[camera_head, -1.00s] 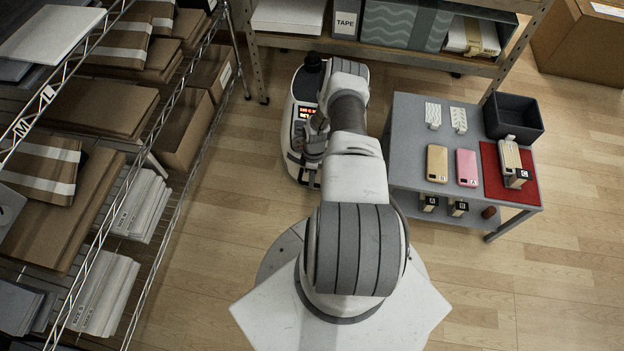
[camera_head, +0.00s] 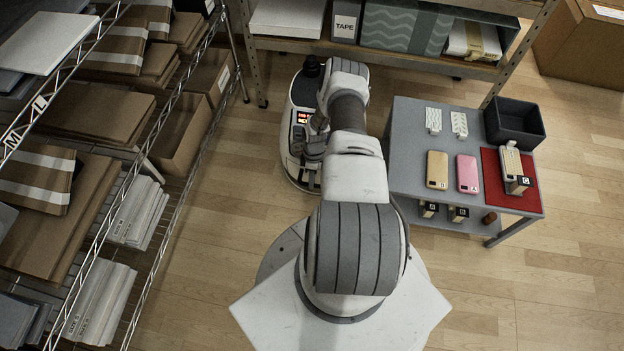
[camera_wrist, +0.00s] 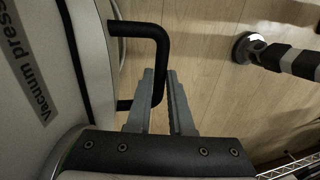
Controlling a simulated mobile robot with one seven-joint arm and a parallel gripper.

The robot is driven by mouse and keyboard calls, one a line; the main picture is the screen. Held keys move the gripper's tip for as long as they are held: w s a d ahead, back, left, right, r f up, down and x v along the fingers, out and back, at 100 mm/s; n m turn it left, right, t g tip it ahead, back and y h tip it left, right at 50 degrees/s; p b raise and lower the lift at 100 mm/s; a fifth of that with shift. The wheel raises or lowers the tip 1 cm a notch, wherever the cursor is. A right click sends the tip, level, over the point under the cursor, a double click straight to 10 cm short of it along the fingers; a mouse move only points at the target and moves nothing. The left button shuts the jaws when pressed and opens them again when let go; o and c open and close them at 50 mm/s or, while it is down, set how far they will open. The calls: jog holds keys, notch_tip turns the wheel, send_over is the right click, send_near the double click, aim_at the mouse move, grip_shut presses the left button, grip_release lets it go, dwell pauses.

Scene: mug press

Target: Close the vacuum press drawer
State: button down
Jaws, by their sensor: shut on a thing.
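The vacuum press (camera_head: 300,148) is a rounded white machine with a lit red display, standing on the floor beyond my arm. In the wrist view its labelled pale body (camera_wrist: 40,70) fills the left side. A black U-shaped drawer handle (camera_wrist: 145,28) sticks out from its front. My gripper (camera_wrist: 163,76) is shut on the handle's bar, one grey finger on each side. In the head view my arm covers part of the press, and the fingers are hard to make out. How far the drawer stands out is unclear.
A grey table (camera_head: 408,155) with phone cases, a dark bin (camera_head: 514,122) and a red mat (camera_head: 520,200) stands to the right. A wire shelf (camera_head: 175,190) with boxes and envelopes runs along the left. Another shelf (camera_head: 390,49) is behind. Wood floor is open at lower right.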

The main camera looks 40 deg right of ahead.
jog(key=c, duration=1)
grip_release()
jog(key=shift+w+d, duration=0.3)
jog(key=shift+d, duration=0.05)
jog(key=shift+o, duration=0.9)
jog(key=shift+s+a, duration=0.1)
jog(key=shift+r, duration=0.1)
jog(key=p+v, duration=0.5)
jog(key=v, duration=1.2)
jog(key=shift+r+p, duration=0.2)
jog(key=shift+p, duration=0.2)
